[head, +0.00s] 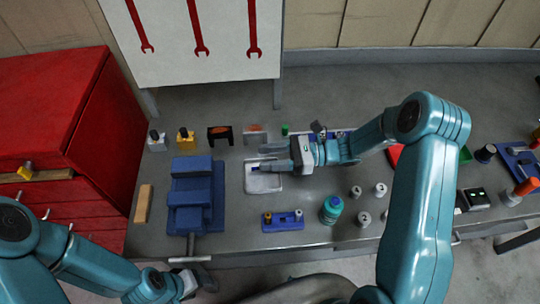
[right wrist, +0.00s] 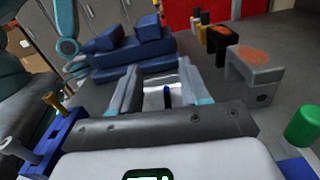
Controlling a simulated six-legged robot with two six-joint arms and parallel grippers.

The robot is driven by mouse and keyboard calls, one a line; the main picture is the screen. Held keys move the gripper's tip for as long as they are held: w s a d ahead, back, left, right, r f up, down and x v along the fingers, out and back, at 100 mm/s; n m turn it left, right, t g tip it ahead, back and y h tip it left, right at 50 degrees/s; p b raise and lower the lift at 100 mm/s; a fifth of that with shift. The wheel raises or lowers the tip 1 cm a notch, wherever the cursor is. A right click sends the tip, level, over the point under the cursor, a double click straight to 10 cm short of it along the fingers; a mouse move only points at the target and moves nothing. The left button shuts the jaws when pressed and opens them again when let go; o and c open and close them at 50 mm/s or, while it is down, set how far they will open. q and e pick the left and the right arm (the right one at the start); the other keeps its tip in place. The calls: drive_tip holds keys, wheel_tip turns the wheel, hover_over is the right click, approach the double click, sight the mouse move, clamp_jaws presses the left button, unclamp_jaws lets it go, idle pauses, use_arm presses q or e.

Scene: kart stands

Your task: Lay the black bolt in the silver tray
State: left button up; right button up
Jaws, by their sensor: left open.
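The silver tray (head: 262,187) lies on the grey bench, right of the blue vise. A small dark, thin piece, probably the black bolt, shows at the tray between my right fingers in the right wrist view (right wrist: 167,95); it appears to lie in the tray, but its contact is partly hidden. My right gripper (head: 276,157) is over the tray's far part, its fingers apart on either side of that piece (right wrist: 158,88). My left gripper (head: 196,283) is open and empty at the bench's front edge, below the vise handle.
The blue vise (head: 193,190) and a wooden block (head: 143,203) stand left. Black (head: 220,134) and grey (head: 256,133) blocks and a green cylinder (head: 285,130) stand behind.

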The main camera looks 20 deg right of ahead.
drive_tip(key=shift+d, duration=0.1)
drive_tip(key=shift+s+d+f, duration=0.1)
drive_tip(key=shift+d, duration=0.3)
drive_tip(key=b+v, duration=0.3)
drive_tip(key=v, duration=1.1)
drive_tip(key=shift+d+b, duration=0.2)
drive_tip(key=shift+b, duration=0.2)
drive_tip(key=shift+s+d, duration=0.25)
drive_tip(key=shift+d, duration=0.2)
drive_tip(key=shift+r, duration=0.2)
